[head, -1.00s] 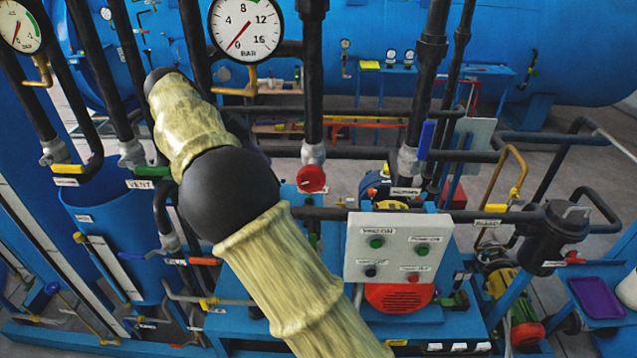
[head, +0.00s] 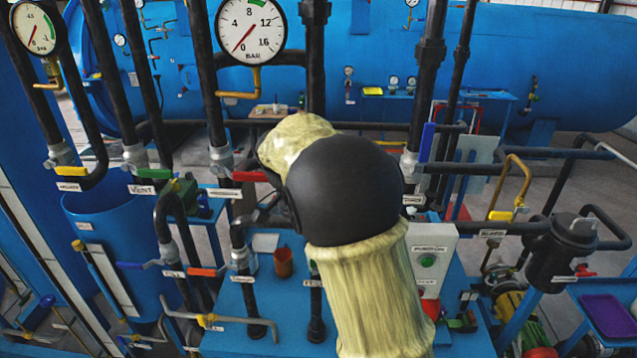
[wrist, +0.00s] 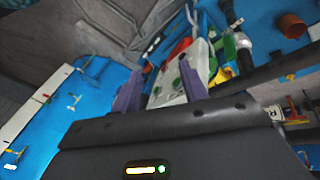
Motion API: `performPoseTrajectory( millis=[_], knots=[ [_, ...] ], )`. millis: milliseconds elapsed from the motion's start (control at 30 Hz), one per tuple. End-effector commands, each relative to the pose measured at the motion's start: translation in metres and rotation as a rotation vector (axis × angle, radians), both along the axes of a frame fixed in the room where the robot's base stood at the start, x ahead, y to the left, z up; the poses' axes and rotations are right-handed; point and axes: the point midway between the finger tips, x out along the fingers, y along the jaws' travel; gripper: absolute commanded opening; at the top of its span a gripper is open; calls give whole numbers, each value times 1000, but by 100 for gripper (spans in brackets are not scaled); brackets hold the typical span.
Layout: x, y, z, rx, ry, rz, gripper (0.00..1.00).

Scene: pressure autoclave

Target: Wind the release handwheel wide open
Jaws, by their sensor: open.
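No handwheel can be made out for sure now; my arm covers the middle of the head view, where a round red knob or wheel under the central black pipe (head: 315,70) showed earlier. My gripper (wrist: 160,88) shows only in the wrist view, its two purple fingers apart and nothing clearly held between them. A pale control panel (wrist: 168,88) with green buttons lies beyond the fingers; I cannot tell the distance. The panel (head: 430,275) also shows in the head view, partly hidden by my arm.
A pressure gauge (head: 250,28) hangs at the top. Pipes with a yellow lever (head: 72,171), a green lever (head: 155,174) and a blue lever (head: 427,142) crowd around my arm. A brown cup (head: 283,262) stands on the blue bench. A black filter housing (head: 565,250) is at right.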

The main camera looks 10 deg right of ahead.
Motion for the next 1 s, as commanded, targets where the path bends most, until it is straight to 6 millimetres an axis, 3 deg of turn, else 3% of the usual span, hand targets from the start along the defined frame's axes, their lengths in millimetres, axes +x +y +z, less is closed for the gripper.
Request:
performPoseTrajectory(
  millis=[33, 200, 533, 700, 1000],
  knots=[
    [-10, -10, -24, 47, 10, 57, 44],
    [-46, -27, -80, 195, -2, 307, 44],
    [-129, -45, -170, 296, -118, 774, 44],
    [-157, -49, -191, 273, -158, 916, 44],
    [-161, -50, -192, 265, -164, 944, 44]
  ],
)
